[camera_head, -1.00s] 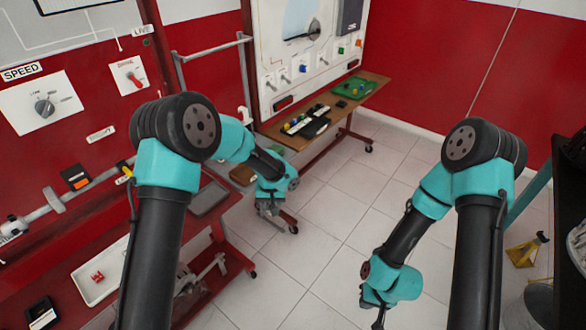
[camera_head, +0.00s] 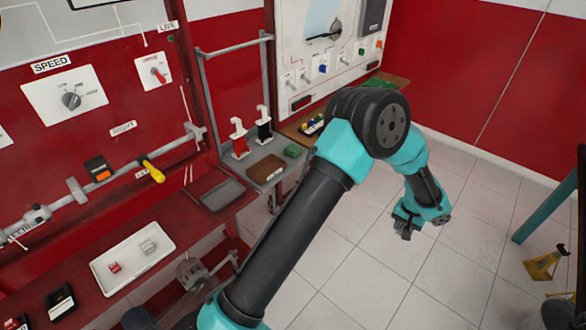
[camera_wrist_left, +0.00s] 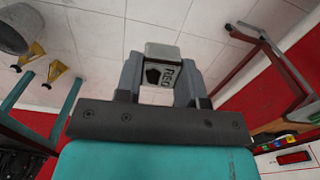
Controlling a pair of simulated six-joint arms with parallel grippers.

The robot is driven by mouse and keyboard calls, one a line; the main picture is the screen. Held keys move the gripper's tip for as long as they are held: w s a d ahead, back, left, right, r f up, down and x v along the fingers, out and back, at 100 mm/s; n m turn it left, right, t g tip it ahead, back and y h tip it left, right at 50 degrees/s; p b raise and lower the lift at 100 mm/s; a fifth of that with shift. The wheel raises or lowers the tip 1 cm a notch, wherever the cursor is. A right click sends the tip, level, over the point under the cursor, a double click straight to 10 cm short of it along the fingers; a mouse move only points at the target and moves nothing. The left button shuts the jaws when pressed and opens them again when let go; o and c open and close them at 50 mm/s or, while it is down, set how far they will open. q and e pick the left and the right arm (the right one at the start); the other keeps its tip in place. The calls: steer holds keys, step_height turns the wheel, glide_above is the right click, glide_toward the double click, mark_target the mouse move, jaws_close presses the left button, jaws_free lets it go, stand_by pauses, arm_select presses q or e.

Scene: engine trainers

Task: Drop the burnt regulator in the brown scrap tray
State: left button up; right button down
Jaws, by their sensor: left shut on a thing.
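My left gripper (camera_head: 405,233) hangs over the white floor tiles at the right of the head view. In the left wrist view it (camera_wrist_left: 160,82) is shut on a light grey box, the regulator (camera_wrist_left: 162,52), with black lettering and a dark patch on its face. The jaws grip it from both sides. In the head view the regulator cannot be made out clearly. A small brown tray (camera_head: 266,167) sits on a grey shelf beside the red bench, left of the arm and well apart from the gripper. My right gripper is out of view.
A white tray (camera_head: 106,275) with a red part (camera_head: 114,267) and a grey part (camera_head: 148,247) lies on the bench. A dark tray (camera_head: 216,194) lies nearby. Red and black posts (camera_head: 264,128) and a green block (camera_head: 295,150) stand around the brown tray. A yellow stand (camera_head: 544,265) is on the floor.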

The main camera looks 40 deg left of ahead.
arm_select(q)
steer(key=shift+d, duration=0.55)
steer(key=shift+w+a, duration=0.1)
steer(key=w+a+r+n, duration=0.1)
steer(key=w+a+n, duration=0.25)
steer(key=a, duration=1.15)
steer(key=w+a+n, duration=0.2)
steer(key=a+n, duration=0.2)
steer(key=a, duration=1.1)
steer(key=s+a+r+n, duration=0.1)
steer(key=s+a+n, duration=0.2)
steer(key=a, duration=1.2)
steer(key=s+a+r+n, duration=0.2)
steer(key=s+a+n, duration=0.2)
steer(key=a, duration=1.1)
steer(key=shift+s+a, duration=0.25)
steer(key=shift+s, duration=0.7)
steer(key=shift+f, duration=0.25)
